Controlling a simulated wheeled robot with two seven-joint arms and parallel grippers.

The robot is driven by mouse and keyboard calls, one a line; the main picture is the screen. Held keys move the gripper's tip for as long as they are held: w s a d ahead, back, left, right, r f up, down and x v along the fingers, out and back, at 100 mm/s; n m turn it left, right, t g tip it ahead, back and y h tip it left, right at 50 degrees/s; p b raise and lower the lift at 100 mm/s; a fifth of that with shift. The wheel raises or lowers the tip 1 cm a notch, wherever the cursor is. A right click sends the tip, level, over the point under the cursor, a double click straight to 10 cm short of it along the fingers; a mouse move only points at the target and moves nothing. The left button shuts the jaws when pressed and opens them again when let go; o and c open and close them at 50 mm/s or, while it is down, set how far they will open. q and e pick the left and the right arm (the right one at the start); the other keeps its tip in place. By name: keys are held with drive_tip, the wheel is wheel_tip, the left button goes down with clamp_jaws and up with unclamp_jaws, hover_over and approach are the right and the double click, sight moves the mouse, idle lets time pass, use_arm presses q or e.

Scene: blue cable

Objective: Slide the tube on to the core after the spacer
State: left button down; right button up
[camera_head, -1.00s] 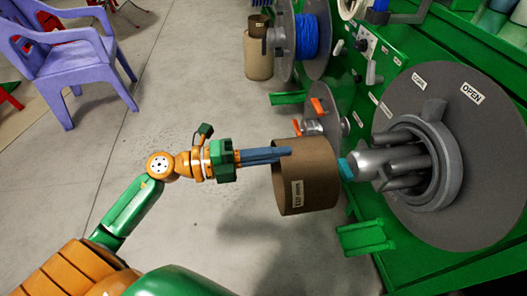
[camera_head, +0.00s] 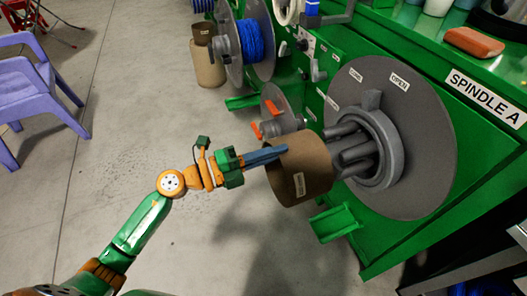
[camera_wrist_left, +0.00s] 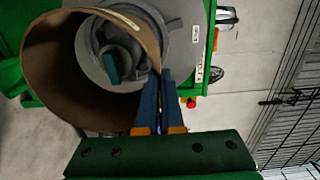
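My left gripper (camera_head: 283,151) is shut on the near wall of the brown cardboard tube (camera_head: 312,176), one blue finger inside it and one outside. The tube is off the floor, its far end at the tip of the grey core (camera_head: 357,154), which has several metal bars. A thick grey ring (camera_head: 394,148), perhaps the spacer, surrounds the core's base. In the left wrist view, the tube (camera_wrist_left: 60,85) opens toward the core, which shows through it with a teal piece (camera_wrist_left: 111,68). How far the core tip is inside the tube is hard to tell. My right gripper is not in view.
A large grey disc (camera_head: 425,190) backs the core on the green machine (camera_head: 482,118). A green bracket (camera_head: 336,224) juts out below the tube. Orange-handled parts (camera_head: 270,130) and a blue cable reel (camera_head: 254,39) lie beyond. The floor at left is clear near my arm.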

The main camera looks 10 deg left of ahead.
sight(311, 142)
use_arm(q)
drive_tip(key=shift+p+x, duration=0.3)
drive_tip(key=shift+x, duration=2.6)
drive_tip(key=shift+p+x, duration=0.3)
drive_tip(key=shift+x, duration=2.5)
drive_tip(key=shift+w+d, duration=0.4)
drive_tip(key=shift+d, duration=0.2)
drive_tip(key=shift+w+d+r, duration=0.1)
drive_tip(key=shift+w+d, duration=0.15)
drive_tip(key=shift+d, duration=0.15)
